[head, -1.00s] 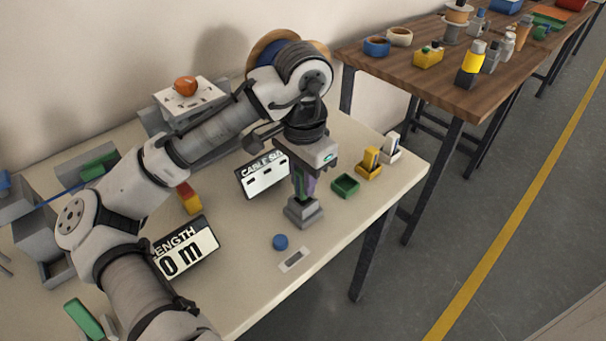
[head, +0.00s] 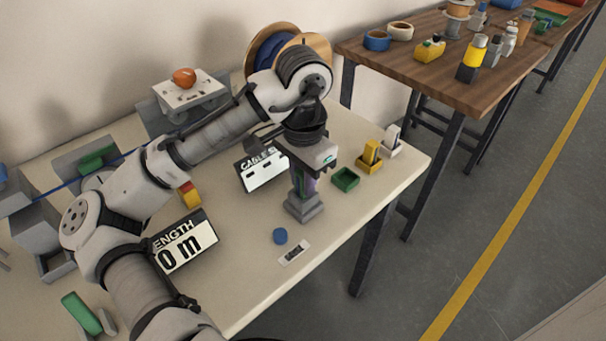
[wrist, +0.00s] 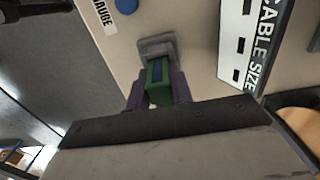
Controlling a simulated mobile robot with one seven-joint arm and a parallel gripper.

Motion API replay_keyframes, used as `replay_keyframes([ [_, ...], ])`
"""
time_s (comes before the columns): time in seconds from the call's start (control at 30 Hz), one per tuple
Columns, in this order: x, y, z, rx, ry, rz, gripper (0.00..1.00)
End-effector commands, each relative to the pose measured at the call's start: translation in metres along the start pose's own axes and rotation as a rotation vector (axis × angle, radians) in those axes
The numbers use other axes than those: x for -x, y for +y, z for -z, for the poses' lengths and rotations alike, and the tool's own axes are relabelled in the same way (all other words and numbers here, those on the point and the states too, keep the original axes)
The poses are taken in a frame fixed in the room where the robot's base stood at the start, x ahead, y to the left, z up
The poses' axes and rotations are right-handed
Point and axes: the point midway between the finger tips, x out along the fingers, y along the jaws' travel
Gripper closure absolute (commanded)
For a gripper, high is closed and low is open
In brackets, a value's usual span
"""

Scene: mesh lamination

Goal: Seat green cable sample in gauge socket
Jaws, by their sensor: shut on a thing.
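My gripper (head: 303,182) is shut on the green cable sample, held upright between purple fingers. In the wrist view the green sample (wrist: 158,82) shows between the fingers, with a dark blue strip on its face. The grey gauge socket (head: 304,208) stands on the table directly below my gripper. It also shows in the wrist view (wrist: 156,44), just beyond the sample's end. The sample's lower end is at the socket, but I cannot tell how deep it sits, since the fingers hide much of it.
A "CABLE SIZE" board (head: 262,170) stands close behind my gripper. A green tray (head: 345,180) and a yellow holder (head: 369,158) stand to the right. A blue disc (head: 280,236) and a white label (head: 294,252) lie in front. The length display (head: 184,245) is at left.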

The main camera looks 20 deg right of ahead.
Motion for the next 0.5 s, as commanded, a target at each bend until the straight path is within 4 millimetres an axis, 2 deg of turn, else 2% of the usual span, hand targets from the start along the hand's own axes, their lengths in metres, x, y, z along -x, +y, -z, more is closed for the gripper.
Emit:
replay_keyframes([
  [0.37,-0.0103,0.0001,-0.0001,0.0,0.0,-0.001,1.0],
  [0.4,-0.0106,0.0001,-0.0001,0.0,0.0,-0.001,0.76],
  [0.5,-0.01,0.0,-0.0001,0.0,0.0,-0.001,0.63],
])
